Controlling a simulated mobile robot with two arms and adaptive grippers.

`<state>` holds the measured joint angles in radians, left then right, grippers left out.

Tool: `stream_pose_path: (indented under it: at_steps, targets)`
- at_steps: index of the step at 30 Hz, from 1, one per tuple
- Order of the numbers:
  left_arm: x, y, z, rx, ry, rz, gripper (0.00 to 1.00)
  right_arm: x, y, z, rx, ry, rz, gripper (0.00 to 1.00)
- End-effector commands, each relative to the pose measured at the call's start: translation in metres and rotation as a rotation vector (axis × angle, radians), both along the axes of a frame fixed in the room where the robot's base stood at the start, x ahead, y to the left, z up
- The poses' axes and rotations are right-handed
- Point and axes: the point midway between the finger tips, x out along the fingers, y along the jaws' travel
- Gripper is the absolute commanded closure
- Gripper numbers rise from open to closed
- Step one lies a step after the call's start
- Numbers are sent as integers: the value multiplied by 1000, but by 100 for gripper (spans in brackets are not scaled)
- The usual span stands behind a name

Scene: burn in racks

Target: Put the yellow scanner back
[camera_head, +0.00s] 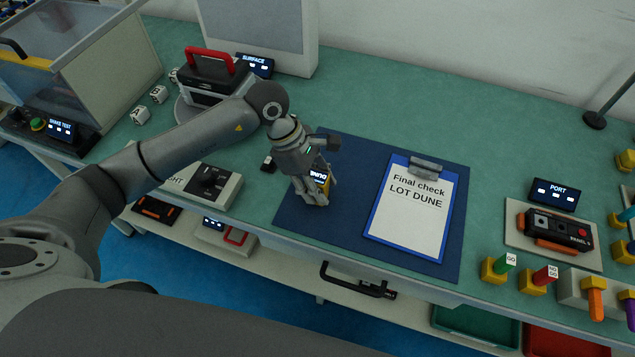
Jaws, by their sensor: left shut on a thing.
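The yellow scanner (324,186) is in my left gripper (318,188), above or on the dark blue mat (345,160) on the green bench. Only a yellow edge and a dark face with white, upside-down lettering show; the fingers hide most of it. My left gripper points down and is shut on it. I cannot tell whether the scanner touches the mat. No empty holder clearly marked for the scanner shows. My right gripper is not in view.
A clipboard (412,208) reading "Final check LOT DUNE" lies on the mat's right part. A grey fixture (222,190) stands left of the mat. A PORT display (555,194), a black device (556,229) and several coloured-handled gauges stand right. The bench behind the clipboard is clear.

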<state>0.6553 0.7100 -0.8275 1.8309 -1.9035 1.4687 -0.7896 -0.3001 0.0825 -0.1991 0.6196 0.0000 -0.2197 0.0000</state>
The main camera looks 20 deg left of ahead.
Motion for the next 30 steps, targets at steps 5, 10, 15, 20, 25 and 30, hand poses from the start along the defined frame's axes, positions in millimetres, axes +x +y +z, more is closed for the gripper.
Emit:
stream_pose_path:
  at_steps: [5, 10, 15, 20, 25, 30]
  targets:
    - [0, 0, -2, 0, 0, 0, 52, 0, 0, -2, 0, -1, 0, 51]
    - [0, 0, -1, 0, 0, 0, 43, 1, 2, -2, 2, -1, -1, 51]
    - [0, 0, -1, 0, 0, 0, 43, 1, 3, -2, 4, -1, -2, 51]
    - [1, 2, 4, 1, -2, 1, 43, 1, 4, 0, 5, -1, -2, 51]
    - [2, 15, 31, 3, -6, 1, 43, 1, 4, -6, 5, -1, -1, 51]
    - [3, 29, 66, 2, -6, 2, 43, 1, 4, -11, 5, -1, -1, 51]
